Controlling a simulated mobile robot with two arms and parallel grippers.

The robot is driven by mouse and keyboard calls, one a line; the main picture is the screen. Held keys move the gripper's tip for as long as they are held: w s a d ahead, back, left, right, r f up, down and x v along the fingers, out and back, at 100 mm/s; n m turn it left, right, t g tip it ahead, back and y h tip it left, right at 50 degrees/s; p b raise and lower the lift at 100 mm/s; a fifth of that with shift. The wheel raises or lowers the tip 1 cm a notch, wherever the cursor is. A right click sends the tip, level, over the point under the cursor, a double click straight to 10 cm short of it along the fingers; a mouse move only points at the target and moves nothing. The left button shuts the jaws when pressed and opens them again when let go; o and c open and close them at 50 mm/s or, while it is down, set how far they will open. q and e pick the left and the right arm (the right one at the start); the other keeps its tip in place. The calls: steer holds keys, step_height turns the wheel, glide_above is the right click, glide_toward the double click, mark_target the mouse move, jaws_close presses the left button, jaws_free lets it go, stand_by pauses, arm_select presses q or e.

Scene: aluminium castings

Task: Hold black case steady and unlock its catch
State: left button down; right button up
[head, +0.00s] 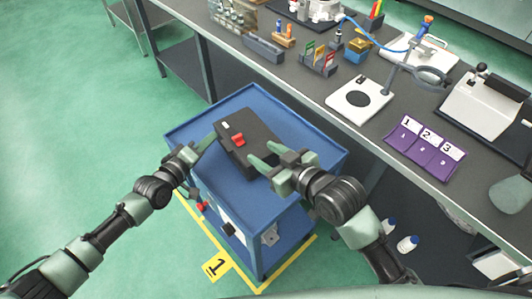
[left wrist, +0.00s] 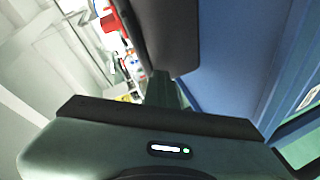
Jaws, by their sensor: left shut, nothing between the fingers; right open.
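The black case (head: 262,130) lies on the blue cart's top, with a red catch (head: 238,140) on its front side. In the left wrist view the dark case (left wrist: 165,30) fills the upper middle, with a red part (left wrist: 112,22) at its left edge. My left gripper (head: 207,142) is shut and empty beside the left end of the case; I cannot tell whether it touches. It also shows in the left wrist view (left wrist: 163,90). My right gripper (head: 265,157) is open at the right end of the case, its fingertips overlapping the case's edge in the picture. Whether the catch is locked is unclear.
The blue cart (head: 185,137) has a raised rim and stands beside a long grey workbench (head: 300,92). The bench holds a purple numbered mat (head: 425,148), a white plate with a black disc (head: 360,98) and a magnifier (head: 430,76). Yellow tape marks the floor.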

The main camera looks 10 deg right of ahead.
arm_select(q)
steer(key=c, duration=1.7)
jaws_free()
